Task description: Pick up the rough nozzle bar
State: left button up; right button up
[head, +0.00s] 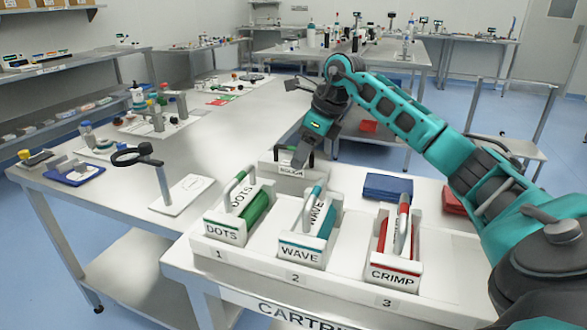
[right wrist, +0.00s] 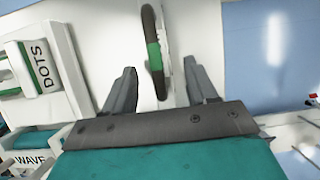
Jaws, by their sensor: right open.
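The rough nozzle bar (right wrist: 153,55) shows in the right wrist view as a dark bar with a green band, standing beside a white upright plate. My right gripper (right wrist: 160,85) is open, with one finger on each side of the bar and visible gaps between. In the head view the right gripper (head: 311,146) hangs over a white holder (head: 290,171) whose label seems to read ROUGH. There the arm and fingers hide most of the bar. My left gripper is not in view.
In front stand the white DOTS cartridge (head: 240,208), the WAVE cartridge (head: 312,232) and the CRIMP cartridge (head: 396,255) with raised handles. A blue block (head: 388,187) lies to the right. A black ring stand (head: 160,178) is on the left table.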

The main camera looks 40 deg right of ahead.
jog(key=x, duration=0.3)
jog(key=shift+f, duration=0.1)
grip_shut()
dwell(0.4)
